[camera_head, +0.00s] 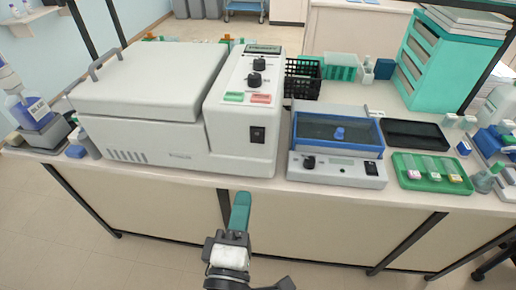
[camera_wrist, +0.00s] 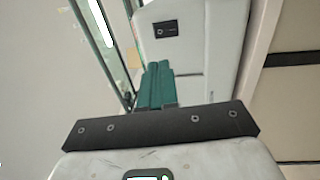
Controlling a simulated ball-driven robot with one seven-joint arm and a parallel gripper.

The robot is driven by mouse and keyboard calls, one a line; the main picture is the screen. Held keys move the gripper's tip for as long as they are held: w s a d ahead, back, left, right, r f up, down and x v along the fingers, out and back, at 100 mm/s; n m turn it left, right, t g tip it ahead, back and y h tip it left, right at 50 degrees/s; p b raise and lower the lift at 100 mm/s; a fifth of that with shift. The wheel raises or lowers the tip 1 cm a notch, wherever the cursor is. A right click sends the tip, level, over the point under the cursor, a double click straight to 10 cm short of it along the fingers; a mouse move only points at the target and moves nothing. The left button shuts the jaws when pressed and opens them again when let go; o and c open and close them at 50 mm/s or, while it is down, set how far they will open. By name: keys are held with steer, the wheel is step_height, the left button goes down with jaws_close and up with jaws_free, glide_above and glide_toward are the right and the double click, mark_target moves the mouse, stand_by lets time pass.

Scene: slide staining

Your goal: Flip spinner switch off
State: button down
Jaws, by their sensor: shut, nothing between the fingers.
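A large white lidded machine, seemingly the spinner (camera_head: 150,122), stands on the bench at left. Its control column has two black knobs, a green and a red button, and a black rocker switch (camera_head: 258,135) low on the front. The switch also shows in the wrist view (camera_wrist: 165,29), beyond my fingertips; I cannot tell which way it is set. My gripper (camera_head: 242,197), with teal fingers, is shut and empty in front of the bench, below and left of the switch and apart from it. The closed fingers also show in the wrist view (camera_wrist: 158,68).
A smaller device with a blue frame (camera_head: 338,133) stands to the right, with its own knob and black switch. Farther right are a black tray (camera_head: 415,135) and a green slide tray (camera_head: 432,172). A black basket (camera_head: 302,78) is behind. The space before the bench front is clear.

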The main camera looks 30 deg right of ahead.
steer(key=p, duration=0.4)
glide_toward(256, 134)
steer(key=x, duration=0.5)
steer(key=shift+d+r, duration=0.1)
steer(key=shift+x, duration=0.85)
steer(key=shift+w+b, duration=0.15)
steer(key=shift+b, duration=0.25)
